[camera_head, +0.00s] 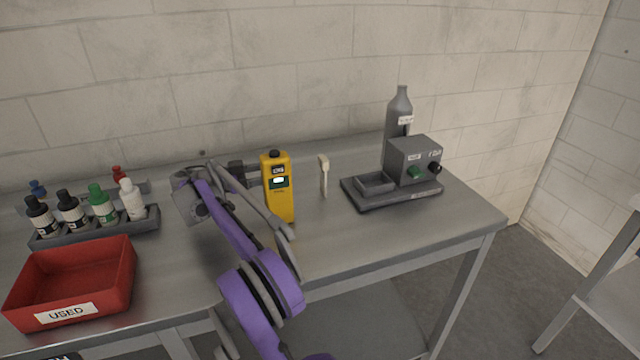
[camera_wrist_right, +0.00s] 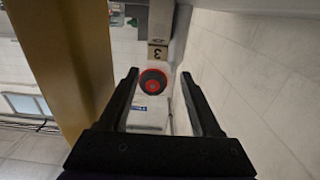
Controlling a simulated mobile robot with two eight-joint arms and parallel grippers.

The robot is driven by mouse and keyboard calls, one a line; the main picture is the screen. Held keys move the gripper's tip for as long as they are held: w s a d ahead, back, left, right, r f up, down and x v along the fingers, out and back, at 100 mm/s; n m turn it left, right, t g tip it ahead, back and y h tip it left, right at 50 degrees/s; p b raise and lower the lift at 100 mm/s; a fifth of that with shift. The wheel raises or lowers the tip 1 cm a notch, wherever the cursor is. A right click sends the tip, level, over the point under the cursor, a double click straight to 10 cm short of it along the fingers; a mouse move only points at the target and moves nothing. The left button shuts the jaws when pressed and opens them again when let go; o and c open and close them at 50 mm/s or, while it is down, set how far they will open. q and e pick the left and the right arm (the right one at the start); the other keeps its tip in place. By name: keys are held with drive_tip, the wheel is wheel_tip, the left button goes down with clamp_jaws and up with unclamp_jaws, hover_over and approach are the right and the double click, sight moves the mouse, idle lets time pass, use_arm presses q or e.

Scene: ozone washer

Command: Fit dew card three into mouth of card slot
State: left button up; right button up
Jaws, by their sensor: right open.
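A small beige tag marked 3 (camera_wrist_right: 158,51), likely dew card three, shows beyond my fingertips in the right wrist view. It is against a pale upright piece, and a black disc with a red ring (camera_wrist_right: 153,81) appears just below it. My right gripper (camera_wrist_right: 160,76) is open, with nothing between its fingers. In the head view my right arm reaches over the table and its gripper (camera_head: 243,169) is partly hidden behind the yellow device (camera_head: 279,200). The yellow device also fills the left of the wrist view (camera_wrist_right: 62,60). I cannot make out the card slot's mouth. My left gripper is not in view.
A slim beige upright piece (camera_head: 324,175) stands right of the yellow device. A grey machine with knobs (camera_head: 412,158) and a grey bottle (camera_head: 399,108) are farther right. A bottle rack (camera_head: 150,222) and red USED bin (camera_head: 118,272) are left. The front right tabletop is clear.

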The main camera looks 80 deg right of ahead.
sight(320, 162)
drive_tip(key=x, duration=0.6)
drive_tip(key=shift+a, duration=0.1)
drive_tip(key=b+x, duration=0.1)
drive_tip(key=x, duration=0.4)
drive_tip(key=shift+s+a, duration=0.1)
clamp_jaws()
drive_tip(key=shift+r, duration=0.15)
